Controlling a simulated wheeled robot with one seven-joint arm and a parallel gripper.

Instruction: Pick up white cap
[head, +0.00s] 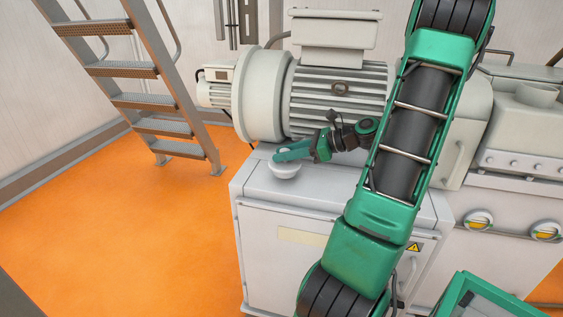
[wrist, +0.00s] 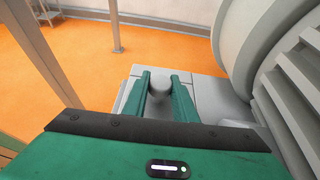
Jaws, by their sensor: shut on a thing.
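The white cap (head: 284,170) is a round, pale piece at the left end of the machine cabinet's top in the head view. My gripper (head: 278,157) reaches over it from the right, with its green fingers at the cap's upper part. In the wrist view the cap (wrist: 159,84) shows between the two green fingers (wrist: 160,80), near their tips. The gripper is shut on the cap. The cap is at or just above the cabinet top; I cannot tell whether it touches. The fingers hide part of it.
The pale cabinet (head: 290,222) has free top surface around the cap. A large ribbed motor (head: 338,98) stands right behind the gripper. A metal stair (head: 135,100) stands at the left, with open orange floor (head: 120,230) in front.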

